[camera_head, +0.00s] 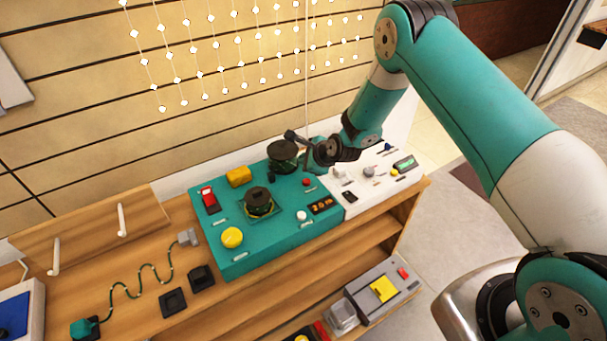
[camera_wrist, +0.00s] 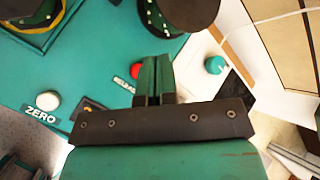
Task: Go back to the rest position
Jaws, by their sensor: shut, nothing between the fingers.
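My gripper (camera_head: 308,168) hangs over the back right part of a teal control panel (camera_head: 274,236) in the head view. In the wrist view my gripper (camera_wrist: 155,65) has its two green fingers together, with nothing held between them. Below the fingers are a red button (camera_wrist: 136,71) and a small label. A dark round knob (camera_head: 283,154) stands at the panel's back, close to the gripper. A second dark knob (camera_head: 258,200) sits nearer the front. The exact gap between fingers and panel is hard to tell.
The panel also bears a yellow button (camera_head: 232,237), a yellow block (camera_head: 239,176), a red switch (camera_head: 208,197) and a white knob (camera_head: 301,215). A white panel (camera_head: 352,204) adjoins its right side. A cable track (camera_head: 139,280) lies left. Hanging bead strings (camera_head: 240,55) are behind.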

